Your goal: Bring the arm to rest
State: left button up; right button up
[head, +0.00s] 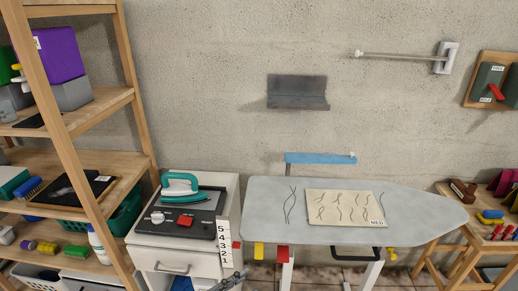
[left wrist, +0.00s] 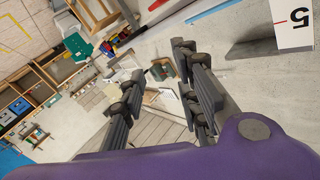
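My left gripper (left wrist: 160,80) shows in the left wrist view with its two dark grey jointed fingers spread apart. Nothing is between the fingers; the room shows through the gap. A white card with a black 5 (left wrist: 293,22) is at the upper right of that view, apart from the fingers. In the head view, a small dark grey part at the bottom edge, beside the white cabinet (head: 168,258), may be this gripper (head: 232,281); most of it is cut off. My right gripper is in neither view.
An ironing board (head: 420,208) carries a light mat (head: 345,209) with wavy lines. A teal iron (head: 180,188) stands on the cabinet. A wooden shelf (head: 135,90) is at left, a side table (head: 450,243) at right. A wall rod (head: 400,56) and grey ledge (head: 298,90) stick out above.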

pick_arm(q)
jog(key=s+a+f+n+t+y, duration=0.3)
jog(key=s+a+f+n+y, duration=0.6)
jog(key=a+n+y, duration=0.15)
jog(key=s+a+f+n+g+y, duration=0.1)
jog(key=s+a+f+g, duration=0.1)
jog(key=s+f, duration=0.2)
jog(key=s+a+f+n+g+y, duration=0.1)
jog(key=s+a+f+n+g, duration=0.1)
jog(key=s, duration=0.9)
notch_tip(320, 180, down, 2)
jog(key=shift+s+a+f+g+y, duration=0.1)
jog(key=shift+s+a+g+y, duration=0.1)
jog(key=shift+a+g+y, duration=0.35)
jog(key=shift+d, duration=0.15)
jog(key=shift+w, duration=0.2)
jog(key=shift+w, duration=0.1)
